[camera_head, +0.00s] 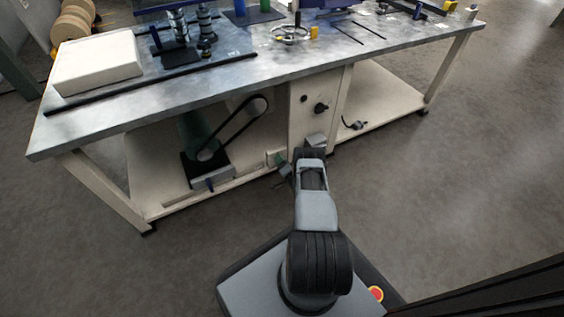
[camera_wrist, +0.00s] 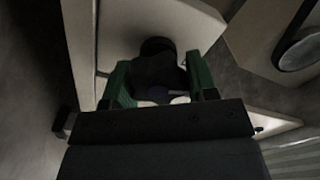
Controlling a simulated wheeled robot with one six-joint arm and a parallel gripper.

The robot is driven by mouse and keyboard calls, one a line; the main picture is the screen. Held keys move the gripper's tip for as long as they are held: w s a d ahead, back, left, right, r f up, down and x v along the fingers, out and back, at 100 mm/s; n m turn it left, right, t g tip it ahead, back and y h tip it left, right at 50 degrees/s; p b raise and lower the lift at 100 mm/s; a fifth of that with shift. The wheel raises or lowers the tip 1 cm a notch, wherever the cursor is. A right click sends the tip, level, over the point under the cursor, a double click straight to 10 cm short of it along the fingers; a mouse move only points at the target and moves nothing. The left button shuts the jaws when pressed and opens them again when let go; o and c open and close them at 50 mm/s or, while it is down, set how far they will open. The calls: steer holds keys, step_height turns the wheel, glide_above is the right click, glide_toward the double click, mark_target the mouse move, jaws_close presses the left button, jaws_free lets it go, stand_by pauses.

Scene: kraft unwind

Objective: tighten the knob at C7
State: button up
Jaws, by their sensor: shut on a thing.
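In the wrist view my gripper (camera_wrist: 157,64) has its two green fingers on either side of a dark round knob (camera_wrist: 158,47), which stands out from a pale panel (camera_wrist: 125,25). The fingers are shut on the knob, and its lower part is in shadow between them. In the head view my gripper (camera_head: 281,163) is low at the front of the bench, by the left side of the pale cabinet (camera_head: 312,85). The held knob cannot be made out there. No C7 label is readable.
A black knob (camera_head: 321,107) sits on the cabinet front. A motor with a belt (camera_head: 230,130) stands on the lower shelf to the left. The grey bench top (camera_head: 240,68) overhangs the area and carries a white block (camera_head: 97,64). The floor at right is clear.

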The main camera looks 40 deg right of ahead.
steer(key=shift+s+f+m, duration=0.1)
steer(key=shift+f+m, duration=0.05)
steer(key=shift+m, duration=0.6)
steer(key=shift+s+f+m, duration=0.1)
steer(key=shift+f+m, duration=0.05)
steer(key=shift+m, duration=0.6)
steer(key=o, duration=0.7)
steer(key=shift+o, duration=1.1)
steer(key=shift+w+r, duration=0.1)
